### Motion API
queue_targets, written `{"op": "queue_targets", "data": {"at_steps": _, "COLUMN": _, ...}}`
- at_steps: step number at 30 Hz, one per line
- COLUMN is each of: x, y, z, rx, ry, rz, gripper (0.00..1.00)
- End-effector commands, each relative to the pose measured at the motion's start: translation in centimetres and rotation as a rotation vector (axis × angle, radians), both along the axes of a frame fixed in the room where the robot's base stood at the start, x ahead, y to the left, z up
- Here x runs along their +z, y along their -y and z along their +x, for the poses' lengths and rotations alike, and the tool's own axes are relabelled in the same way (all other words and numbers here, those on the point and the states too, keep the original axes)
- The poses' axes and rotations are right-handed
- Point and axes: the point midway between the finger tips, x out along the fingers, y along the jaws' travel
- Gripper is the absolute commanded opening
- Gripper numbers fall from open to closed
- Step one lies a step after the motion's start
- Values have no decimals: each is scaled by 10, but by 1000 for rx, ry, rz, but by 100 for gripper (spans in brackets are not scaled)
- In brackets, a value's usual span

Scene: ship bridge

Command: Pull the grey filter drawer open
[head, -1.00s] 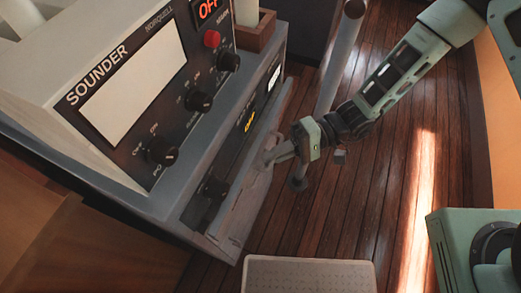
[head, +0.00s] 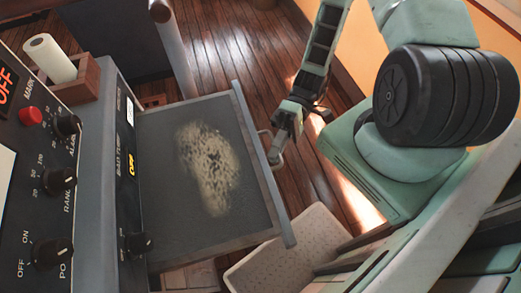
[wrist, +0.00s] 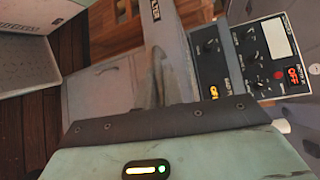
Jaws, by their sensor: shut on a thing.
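The grey filter drawer (head: 265,190) stands pulled well out of the console, towards the right in the head view. A dark grey filter bed with a pale, speckled dusty patch (head: 208,165) shows inside it. My gripper (head: 275,154) is at the outer side of the drawer front and is shut on its handle (head: 264,139). In the wrist view the drawer front (wrist: 168,35), with part of its lettering, runs up from the gripper (wrist: 155,92). The exact finger contact on the handle is partly hidden.
The console (head: 95,150) with knobs and a lit OFF display is at the left. A paper roll (head: 48,58) stands in a wooden box (head: 80,82). A pale open bin (head: 290,248) is below the drawer's near corner. Wooden floor (head: 225,40) is clear behind.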

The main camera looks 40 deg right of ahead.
Motion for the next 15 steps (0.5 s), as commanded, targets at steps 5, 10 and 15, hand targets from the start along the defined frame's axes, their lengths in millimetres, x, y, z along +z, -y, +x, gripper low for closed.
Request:
{"op": "queue_targets", "data": {"at_steps": 5, "x": 0, "y": 5, "z": -1, "rx": 0, "ry": 1, "rz": -2, "gripper": 0}}
{"op": "queue_targets", "data": {"at_steps": 10, "x": 0, "y": 6, "z": -1, "rx": 0, "ry": 0, "rz": -3, "gripper": 0}}
{"op": "queue_targets", "data": {"at_steps": 15, "x": 0, "y": 6, "z": -1, "rx": -1, "ry": 1, "rz": -4, "gripper": 18}}
